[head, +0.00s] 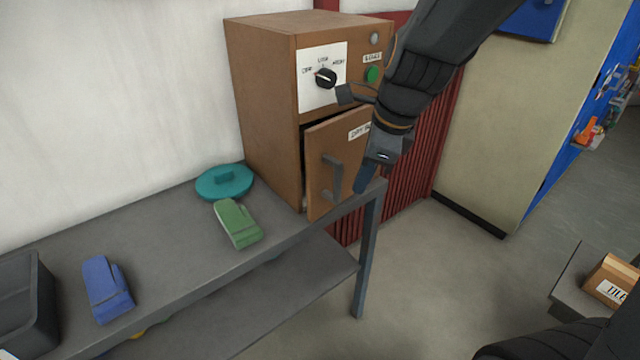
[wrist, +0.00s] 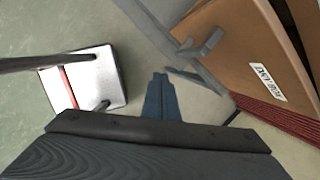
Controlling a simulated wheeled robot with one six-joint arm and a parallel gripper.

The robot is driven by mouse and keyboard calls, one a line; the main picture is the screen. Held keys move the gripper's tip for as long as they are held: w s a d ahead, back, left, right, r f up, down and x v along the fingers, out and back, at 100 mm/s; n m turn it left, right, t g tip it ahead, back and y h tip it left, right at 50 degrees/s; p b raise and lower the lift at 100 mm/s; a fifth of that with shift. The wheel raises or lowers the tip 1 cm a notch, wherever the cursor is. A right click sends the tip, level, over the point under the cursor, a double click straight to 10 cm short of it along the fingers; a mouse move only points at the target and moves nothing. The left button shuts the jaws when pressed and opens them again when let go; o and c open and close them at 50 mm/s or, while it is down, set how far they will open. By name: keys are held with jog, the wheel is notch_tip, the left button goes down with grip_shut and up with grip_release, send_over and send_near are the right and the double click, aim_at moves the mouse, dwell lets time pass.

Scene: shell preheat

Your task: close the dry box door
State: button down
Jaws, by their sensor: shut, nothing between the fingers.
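The dry box (head: 262,95) is a brown wooden cabinet on the grey bench, with a dial and a green button on its front. Its door (head: 318,170) stands ajar, with a dark gap along its left edge. The door carries a grey handle (head: 333,178) and a label partly hidden by my arm. The door also shows at the upper right of the wrist view (wrist: 235,45), with its handle (wrist: 203,46). My gripper (head: 362,180) is shut and empty, just right of the handle in the head view. In the wrist view its blue fingertips (wrist: 160,95) are together, apart from the handle.
A teal lid (head: 224,182), a green mitt (head: 237,223), a blue mitt (head: 106,288) and a dark bin (head: 28,300) are on the bench (head: 170,265). A red corrugated panel (head: 412,150) stands behind the dry box. A box labelled TILE (head: 610,283) sits at lower right. The floor between is clear.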

aim_at(321, 183)
jog(key=w+a+f+m, duration=0.1)
jog(key=f+m, duration=0.1)
jog(key=w+a+f+m, duration=0.2)
jog(key=w+a+f+m+b, duration=0.1)
jog(key=a+f+m, duration=0.1)
jog(key=f, duration=0.1)
jog(key=shift+w+y, duration=0.35)
jog(key=shift+y, duration=0.05)
jog(key=shift+w+a+r+p, duration=0.1)
jog(key=shift+w+a+p, duration=0.2)
jog(key=shift+w+a, duration=0.45)
jog(key=shift+w+a+r+p, duration=0.1)
jog(key=shift+w+a+p, duration=0.3)
jog(key=shift+w, duration=0.45)
jog(key=shift+a, duration=0.1)
